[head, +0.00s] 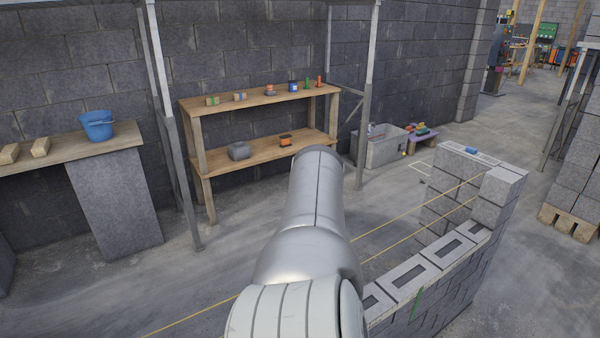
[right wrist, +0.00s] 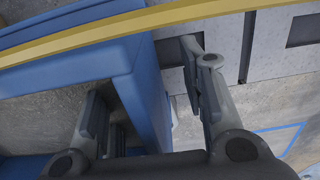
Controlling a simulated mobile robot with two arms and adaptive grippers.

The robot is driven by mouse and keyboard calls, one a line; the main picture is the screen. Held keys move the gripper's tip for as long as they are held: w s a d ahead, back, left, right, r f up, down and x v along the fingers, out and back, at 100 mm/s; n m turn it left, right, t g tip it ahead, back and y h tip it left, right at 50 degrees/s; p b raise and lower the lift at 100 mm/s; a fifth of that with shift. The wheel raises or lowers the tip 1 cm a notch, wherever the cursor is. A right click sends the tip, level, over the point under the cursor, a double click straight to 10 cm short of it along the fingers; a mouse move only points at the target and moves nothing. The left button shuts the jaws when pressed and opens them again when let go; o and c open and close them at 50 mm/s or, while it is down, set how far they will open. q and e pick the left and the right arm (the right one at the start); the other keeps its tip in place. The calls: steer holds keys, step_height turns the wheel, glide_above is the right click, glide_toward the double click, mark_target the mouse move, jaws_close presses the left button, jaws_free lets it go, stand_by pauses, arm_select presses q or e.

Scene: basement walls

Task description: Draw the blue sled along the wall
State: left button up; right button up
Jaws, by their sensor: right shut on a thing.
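The blue sled (right wrist: 140,75) fills the left and middle of the right wrist view. It is a box shape with an upright blue side. My right gripper (right wrist: 150,100) has one dark finger on each side of that side and is shut on it. Grey wall blocks with dark hollow openings (right wrist: 255,35) lie beyond it. In the head view the block wall (head: 415,270) runs from lower middle to the right, with open cores on top. A silver arm of mine covers the middle there and no gripper shows. The sled cannot be made out there.
Yellow lines (head: 415,207) run along the block wall; a yellow strip (right wrist: 150,28) crosses the wrist view. A small blue object (head: 471,150) lies on the wall's far end. A wooden shelf (head: 262,100), a blue bucket (head: 97,126) and a grey tub (head: 384,150) stand behind.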

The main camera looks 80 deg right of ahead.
steer(key=shift+s+d+r, duration=0.15)
steer(key=shift+r, duration=0.4)
steer(key=r, duration=1)
steer(key=shift+a+r, duration=0.2)
steer(key=shift+r, duration=0.2)
